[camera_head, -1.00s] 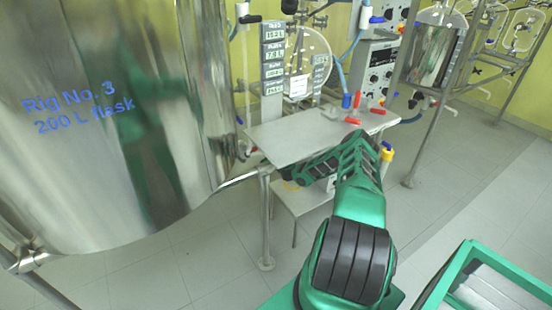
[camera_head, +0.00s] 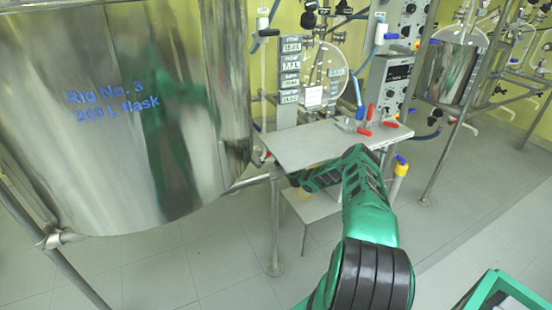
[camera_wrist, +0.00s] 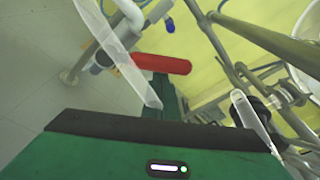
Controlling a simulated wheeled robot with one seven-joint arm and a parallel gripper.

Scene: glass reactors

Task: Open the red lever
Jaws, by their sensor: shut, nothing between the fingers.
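A red lever (camera_wrist: 163,63) with a thick rounded grip lies across the upper middle of the wrist view. In the head view several red handles (camera_head: 390,124) lie on a metal shelf (camera_head: 310,147). My arm bends beneath this shelf, and my gripper is hidden there. I cannot tell which red part matches the wrist view.
A large steel vessel (camera_head: 120,150) marked "Rig No. 3" fills the left. A round glass vessel (camera_head: 335,70) and a control box (camera_head: 388,85) stand behind the shelf. Metal tubes (camera_wrist: 270,40) crowd the wrist view's right.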

